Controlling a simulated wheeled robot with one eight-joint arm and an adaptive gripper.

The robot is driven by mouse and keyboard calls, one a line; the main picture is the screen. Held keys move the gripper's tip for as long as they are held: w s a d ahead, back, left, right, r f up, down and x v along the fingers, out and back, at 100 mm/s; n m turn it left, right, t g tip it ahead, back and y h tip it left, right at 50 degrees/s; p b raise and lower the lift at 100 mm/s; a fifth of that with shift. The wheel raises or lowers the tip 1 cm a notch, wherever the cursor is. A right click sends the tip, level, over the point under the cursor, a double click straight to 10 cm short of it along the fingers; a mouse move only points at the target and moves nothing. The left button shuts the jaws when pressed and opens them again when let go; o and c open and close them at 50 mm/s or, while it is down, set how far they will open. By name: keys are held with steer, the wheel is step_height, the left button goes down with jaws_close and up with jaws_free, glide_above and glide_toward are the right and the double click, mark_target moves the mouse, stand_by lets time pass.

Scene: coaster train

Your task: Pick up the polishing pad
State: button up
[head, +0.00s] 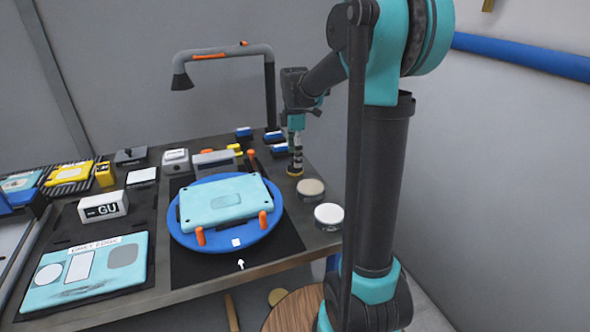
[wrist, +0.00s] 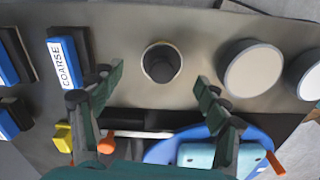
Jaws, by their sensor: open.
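A round pad with a tan rim and an upright black knob (wrist: 161,63) stands on the grey bench top in the wrist view. It looks like the polishing pad, but no label shows on it. In the head view its tan-edged base (head: 295,173) is at the bench's right side, below my arm's end. My gripper (wrist: 160,82) is open, with one finger on each side of the knob in the picture and visible gaps to both. It also shows above the pad in the head view (head: 296,145). Whether the fingertips are down at knob height is unclear.
Two round pads, one beige (head: 311,188) and one white (head: 329,215), stand close by. Blue blocks, one labelled COARSE (wrist: 67,62), lie on the other side. A blue turntable (head: 226,245) carries a light-blue panel (head: 224,199). A lamp (head: 222,55) arches over the bench's back.

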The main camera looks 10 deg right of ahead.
steer(key=shift+s+f, duration=0.1)
steer(key=shift+f, duration=1.55)
steer(key=c, duration=1.6)
steer(key=shift+s, duration=0.1)
steer(key=shift+r, duration=0.1)
step_height(320, 180, up, 20)
steer(key=shift+f, duration=0.1)
steer(key=o, duration=0.7)
jaws_close()
